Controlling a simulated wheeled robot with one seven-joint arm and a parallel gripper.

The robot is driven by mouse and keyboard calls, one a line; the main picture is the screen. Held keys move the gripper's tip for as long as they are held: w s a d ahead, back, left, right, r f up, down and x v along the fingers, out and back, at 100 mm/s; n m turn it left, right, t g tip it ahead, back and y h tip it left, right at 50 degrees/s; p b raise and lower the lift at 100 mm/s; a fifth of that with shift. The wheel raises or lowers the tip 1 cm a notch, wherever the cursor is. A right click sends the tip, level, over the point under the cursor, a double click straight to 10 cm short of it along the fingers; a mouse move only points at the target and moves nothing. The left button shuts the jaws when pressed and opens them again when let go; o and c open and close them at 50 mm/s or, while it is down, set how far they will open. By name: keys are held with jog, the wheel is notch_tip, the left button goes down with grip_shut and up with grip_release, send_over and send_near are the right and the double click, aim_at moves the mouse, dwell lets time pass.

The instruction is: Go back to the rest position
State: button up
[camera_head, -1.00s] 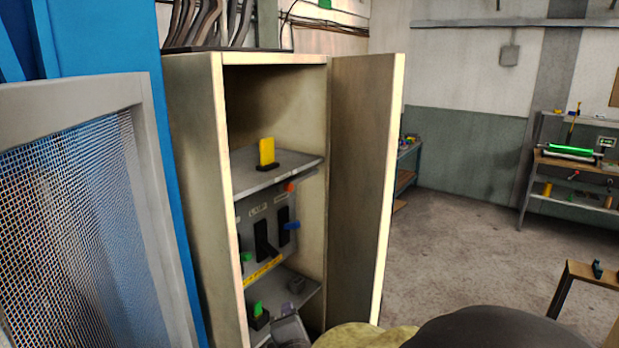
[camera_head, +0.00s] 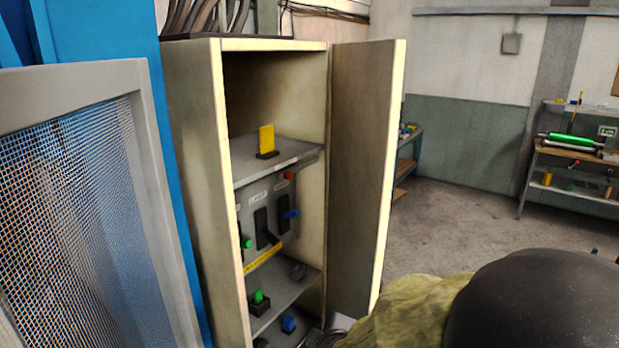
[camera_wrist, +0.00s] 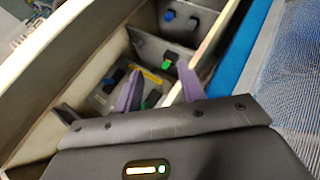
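My gripper (camera_wrist: 158,82) shows in the wrist view with its two purple-grey fingers apart and nothing visible between them. It points toward the inside of an open cabinet, which shows tilted in that view. In the head view my arm fills the bottom right, in front of the cabinet's open door (camera_head: 358,170). The gripper's fingers are not clearly visible there. The beige cabinet (camera_head: 190,160) holds a yellow block (camera_head: 266,139) on its upper shelf. Below are a panel with black, blue, red and green switches, and a lower shelf with a green-topped part (camera_head: 258,297).
A blue-topped part (camera_head: 288,323) sits at the cabinet's bottom. A grey mesh guard (camera_head: 75,200) stands close on the left. A workbench (camera_head: 570,152) stands at the far right. The floor (camera_head: 450,225) beyond the door is clear.

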jog(key=s+d+f+m+g+h, duration=0.1)
jog(key=s+d+f+m+g, duration=0.3)
jog(key=s+d+m, duration=0.5)
jog(key=d+m+g, duration=0.2)
jog(key=d+m, duration=0.1)
jog(key=m, duration=0.2)
jog(key=shift+s+f+g, duration=0.2)
jog(key=shift+s+g, duration=0.1)
jog(key=shift+w+d, duration=0.1)
